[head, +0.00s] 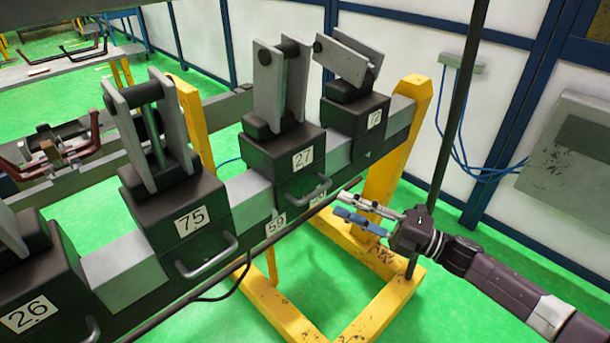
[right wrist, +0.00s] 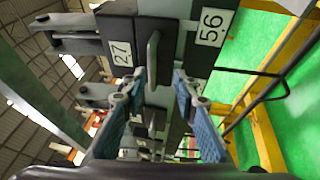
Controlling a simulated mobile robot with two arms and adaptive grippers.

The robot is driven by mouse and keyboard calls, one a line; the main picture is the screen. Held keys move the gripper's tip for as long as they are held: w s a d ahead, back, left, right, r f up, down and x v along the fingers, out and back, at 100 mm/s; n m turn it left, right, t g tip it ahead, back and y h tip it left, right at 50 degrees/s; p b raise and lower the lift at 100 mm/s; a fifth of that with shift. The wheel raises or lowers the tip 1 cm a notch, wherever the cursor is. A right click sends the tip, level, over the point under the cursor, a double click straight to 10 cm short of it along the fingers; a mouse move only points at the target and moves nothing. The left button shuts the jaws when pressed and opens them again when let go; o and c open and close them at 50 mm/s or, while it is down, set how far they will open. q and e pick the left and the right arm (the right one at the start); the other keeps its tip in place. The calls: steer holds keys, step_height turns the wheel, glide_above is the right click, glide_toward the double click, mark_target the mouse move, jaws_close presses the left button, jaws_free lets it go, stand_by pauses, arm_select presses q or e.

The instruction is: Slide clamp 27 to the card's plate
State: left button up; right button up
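Clamp 27 (head: 285,148) is a dark block with upright grey plates, seated on the grey beam (head: 250,197) between clamp 75 (head: 175,205) and another clamp (head: 355,115). Its handle (head: 307,188) faces the front. In the right wrist view the 27 label (right wrist: 122,52) and the handle (right wrist: 153,60) are just ahead. My right gripper (head: 338,205) is open and empty, right of the handle and apart from it in the head view. Plate 59 (head: 275,224) is on the beam's front, left of clamp 27; plate 56 (right wrist: 213,27) is near the handle. No card is readable. My left gripper is out of view.
Clamp 26 (head: 35,300) stands at the near left of the beam. A yellow stand (head: 405,130) supports the far end. A dark pole (head: 450,120) rises behind my right wrist. The green floor in front of the beam is partly open; a black cable (head: 225,295) hangs there.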

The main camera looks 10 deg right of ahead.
mark_target(315, 191)
steer(key=a+r, duration=0.1)
steer(key=a+r+p, duration=0.1)
steer(key=a, duration=0.1)
steer(key=shift+r+n+g+y, duration=0.1)
steer(key=shift+n+g+y, duration=0.2)
steer(key=shift+n, duration=0.1)
steer(key=p+x, duration=0.1)
steer(key=x, duration=0.3)
steer(key=shift+w+d, duration=0.15)
steer(key=shift+w, duration=0.05)
steer(key=shift+w+a, duration=0.35)
steer(key=shift+a, duration=0.15)
steer(key=c, duration=0.7)
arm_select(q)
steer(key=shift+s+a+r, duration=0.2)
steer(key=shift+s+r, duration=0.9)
arm_select(e)
jaws_close()
steer(key=shift+f, duration=0.25)
